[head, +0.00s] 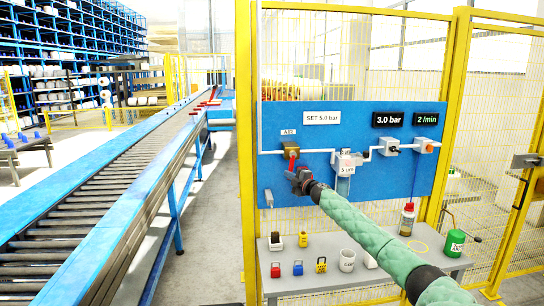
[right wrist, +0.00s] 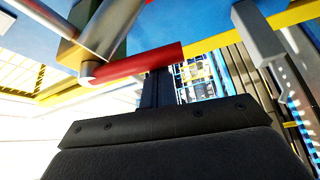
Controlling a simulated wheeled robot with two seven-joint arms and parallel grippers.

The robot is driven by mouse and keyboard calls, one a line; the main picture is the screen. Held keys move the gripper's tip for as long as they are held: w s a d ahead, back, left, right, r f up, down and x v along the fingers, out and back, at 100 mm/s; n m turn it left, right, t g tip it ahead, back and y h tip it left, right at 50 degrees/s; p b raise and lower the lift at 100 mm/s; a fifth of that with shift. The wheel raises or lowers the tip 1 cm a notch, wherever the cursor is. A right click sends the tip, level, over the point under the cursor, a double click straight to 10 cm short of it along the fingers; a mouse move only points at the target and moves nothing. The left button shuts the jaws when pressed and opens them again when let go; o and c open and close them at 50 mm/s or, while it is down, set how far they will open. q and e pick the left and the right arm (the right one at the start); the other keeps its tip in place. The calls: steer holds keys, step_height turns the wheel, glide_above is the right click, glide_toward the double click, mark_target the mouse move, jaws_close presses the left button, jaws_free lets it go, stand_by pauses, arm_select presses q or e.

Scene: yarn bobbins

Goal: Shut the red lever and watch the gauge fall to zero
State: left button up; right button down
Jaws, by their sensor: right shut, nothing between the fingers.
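The red lever (head: 291,152) is on a brass valve at the left of the blue panel (head: 330,112), under a tag. In the right wrist view the red lever (right wrist: 135,65) crosses in front of the metal pipe and valve body. A black display (head: 388,119) reads 3.0 bar. My right gripper (head: 297,180) is just below the lever, shut with nothing in it. In the right wrist view its dark finger (right wrist: 155,90) reaches up to the lever; I cannot tell whether they touch. My left gripper is out of view.
Another display (head: 428,116) reads 2 /min. A filter unit (head: 345,162) sits right of the valve. A grey table (head: 330,284) below holds padlocks, a mug, a bottle and a green can (head: 454,242). A roller conveyor (head: 100,190) runs at the left; yellow fence stands behind.

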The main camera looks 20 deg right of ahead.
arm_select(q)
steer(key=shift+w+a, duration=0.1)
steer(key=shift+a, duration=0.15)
arm_select(e)
steer(key=shift+s+d, duration=0.15)
steer(key=shift+d, duration=0.4)
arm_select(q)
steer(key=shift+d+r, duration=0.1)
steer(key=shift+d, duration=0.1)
